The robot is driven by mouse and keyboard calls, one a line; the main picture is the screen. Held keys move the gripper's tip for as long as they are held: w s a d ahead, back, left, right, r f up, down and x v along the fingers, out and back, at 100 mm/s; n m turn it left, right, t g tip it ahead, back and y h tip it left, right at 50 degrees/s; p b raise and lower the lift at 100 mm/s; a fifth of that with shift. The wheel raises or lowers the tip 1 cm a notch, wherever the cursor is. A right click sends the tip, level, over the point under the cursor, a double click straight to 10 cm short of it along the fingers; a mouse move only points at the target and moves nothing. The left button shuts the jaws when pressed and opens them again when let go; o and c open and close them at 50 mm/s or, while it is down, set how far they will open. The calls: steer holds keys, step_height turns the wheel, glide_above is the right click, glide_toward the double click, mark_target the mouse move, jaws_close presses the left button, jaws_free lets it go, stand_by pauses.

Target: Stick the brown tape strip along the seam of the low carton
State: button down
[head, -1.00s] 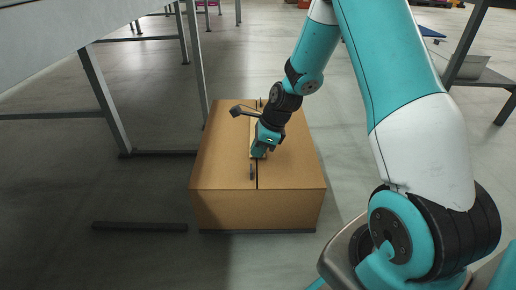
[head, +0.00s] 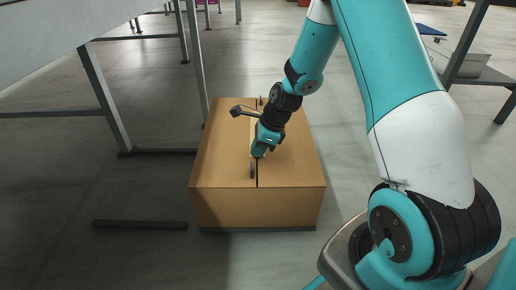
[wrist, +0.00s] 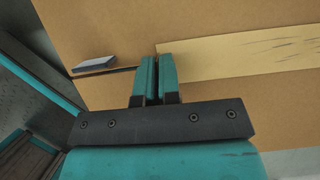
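The low carton (head: 225,165) is a closed brown box on the floor, mid-left in the head view. Its seam shows as a dark line (head: 257,176) towards its front edge, and it shows left of my fingers in the wrist view. The tape strip (wrist: 245,50) is pale tan with dark streaks. It lies along the seam line, running right from my fingers in the wrist view; in the head view my arm partly hides it. My gripper (wrist: 157,78) points down at the strip's left end, its fingers nearly together with a thin gap. No held thing shows between them.
A small grey block (wrist: 95,63) lies on the carton beside the seam. A grey table with metal legs (head: 105,97) stands at the left. A dark bar (head: 140,225) lies on the floor left of the carton. Open floor lies further back.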

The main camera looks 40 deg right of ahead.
steer(key=c, duration=1.2)
jaws_free()
steer(key=shift+c, duration=0.2)
steer(key=p+v, duration=1.1)
steer(key=v, duration=0.6)
steer(key=s+a+r+n+g+p, duration=0.1)
steer(key=s+a+r+n+p, duration=0.25)
steer(key=a+r+n, duration=0.5)
steer(key=s+a+r+n+p, duration=0.2)
steer(key=s+a+r+n, duration=0.2)
steer(key=a+r+n, duration=0.45)
steer(key=s+a+r+n+g+p, duration=0.1)
steer(key=s+a+r+n+p, duration=0.1)
steer(key=s+a+r+n, duration=0.4)
steer(key=s+a+r+n+g+p, duration=0.15)
steer(key=s+r+n, duration=0.25)
steer(key=s+n, duration=0.5)
step_height(320, 180, up, 37)
steer(key=p, duration=3.7)
steer(key=shift+w+t+y, duration=0.3)
steer(key=shift+w+t, duration=0.15)
steer(key=shift+w, duration=0.05)
